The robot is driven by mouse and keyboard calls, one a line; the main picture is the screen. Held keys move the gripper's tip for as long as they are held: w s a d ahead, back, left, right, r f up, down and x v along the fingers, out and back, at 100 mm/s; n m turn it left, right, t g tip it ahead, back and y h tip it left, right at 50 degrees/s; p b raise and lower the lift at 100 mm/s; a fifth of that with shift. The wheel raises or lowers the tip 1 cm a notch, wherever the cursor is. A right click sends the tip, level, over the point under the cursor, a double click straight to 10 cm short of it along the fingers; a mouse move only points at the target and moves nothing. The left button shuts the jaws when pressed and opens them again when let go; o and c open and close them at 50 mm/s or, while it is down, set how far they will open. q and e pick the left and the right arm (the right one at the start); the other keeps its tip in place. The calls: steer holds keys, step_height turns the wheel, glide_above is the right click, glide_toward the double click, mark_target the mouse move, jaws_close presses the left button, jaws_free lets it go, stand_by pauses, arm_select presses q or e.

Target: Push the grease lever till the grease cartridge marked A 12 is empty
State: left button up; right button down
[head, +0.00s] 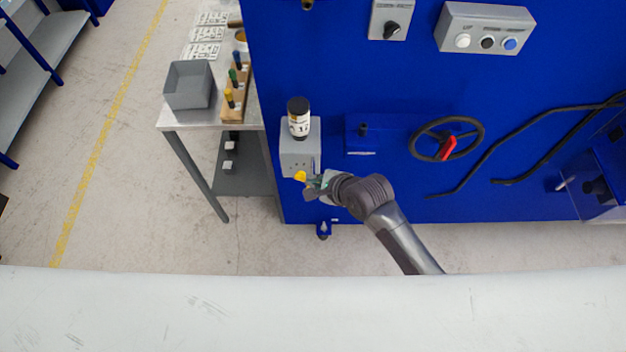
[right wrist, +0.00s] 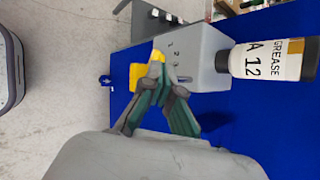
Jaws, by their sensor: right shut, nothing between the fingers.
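The grease cartridge (head: 299,119), white with a black cap, stands upright on top of a grey grease box (head: 298,158) on the blue machine. In the right wrist view the cartridge (right wrist: 270,60) reads GREASE A 12, and the grey box (right wrist: 200,55) shows beside it. The yellow grease lever (head: 300,176) sticks out at the box's lower front; it also shows in the right wrist view (right wrist: 137,76). My right gripper (head: 316,184) is shut and empty, its fingertips (right wrist: 156,66) at the lever, seemingly touching it. The cartridge's fill level cannot be told. My left gripper is not in view.
A side table holds a grey bin (head: 188,85) and a wooden rack (head: 236,92) with coloured-top items. A black handwheel (head: 447,139) with a red handle and dark bars lie right of my arm. A pale surface (head: 300,315) spans the bottom foreground.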

steer(key=shift+r+p, duration=0.45)
steer(key=shift+r, duration=0.05)
steer(key=shift+r, duration=0.1)
step_height(320, 180, up, 3)
steer(key=p, duration=0.3)
steer(key=shift+r+b, duration=0.25)
steer(key=shift+b, duration=0.1)
steer(key=shift+r, duration=0.65)
